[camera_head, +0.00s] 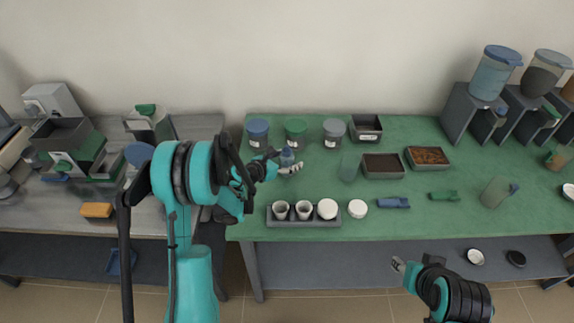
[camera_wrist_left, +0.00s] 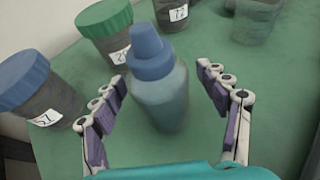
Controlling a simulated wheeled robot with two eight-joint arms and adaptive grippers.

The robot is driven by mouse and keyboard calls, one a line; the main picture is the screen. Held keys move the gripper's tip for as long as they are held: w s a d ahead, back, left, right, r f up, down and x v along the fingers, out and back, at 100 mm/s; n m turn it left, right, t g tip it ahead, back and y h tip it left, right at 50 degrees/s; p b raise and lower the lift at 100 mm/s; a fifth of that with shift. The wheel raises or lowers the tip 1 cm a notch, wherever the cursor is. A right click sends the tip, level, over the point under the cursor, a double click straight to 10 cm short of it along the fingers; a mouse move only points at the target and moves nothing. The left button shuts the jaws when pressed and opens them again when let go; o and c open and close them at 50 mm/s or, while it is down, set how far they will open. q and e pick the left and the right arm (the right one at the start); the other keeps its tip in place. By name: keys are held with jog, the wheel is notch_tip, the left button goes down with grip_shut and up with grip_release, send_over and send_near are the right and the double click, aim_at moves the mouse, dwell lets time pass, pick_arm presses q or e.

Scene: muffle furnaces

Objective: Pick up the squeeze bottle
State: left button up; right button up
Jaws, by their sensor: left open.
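The squeeze bottle (camera_wrist_left: 160,98) has a clear bluish body and a blue nozzle cap. In the left wrist view it stands between the spread fingers of my left gripper (camera_wrist_left: 168,118), with a gap visible on both sides. In the head view the bottle (camera_head: 287,157) stands on the green table near the left end, and my left gripper (camera_head: 282,168) is around it, open. The lower part of the bottle is partly hidden by the gripper there. My right gripper (camera_head: 398,265) is in front of the table, away from the bottle; its jaw opening is too small to tell.
Behind the bottle stand jars with a blue lid (camera_head: 257,131), a green lid (camera_head: 296,130) and a grey lid (camera_head: 334,132). A grey rack (camera_head: 290,221) with white cups is in front. A clear beaker (camera_head: 349,166) and dark trays (camera_head: 383,166) are to the right.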

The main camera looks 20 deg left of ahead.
aim_at(285, 151)
pick_arm(q)
jog(key=shift+s+r, duration=0.1)
jog(key=shift+c, duration=0.6)
grip_shut()
jog(key=shift+r, duration=0.1)
notch_tip(285, 151, up, 4)
jog(key=shift+r+p, duration=0.25)
jog(key=shift+p, duration=0.9)
jog(key=s+d+r+p, duration=0.3)
jog(key=d+r, duration=0.3)
jog(key=d, duration=0.5)
jog(key=shift+r, duration=0.15)
jog(key=shift+s, duration=0.1)
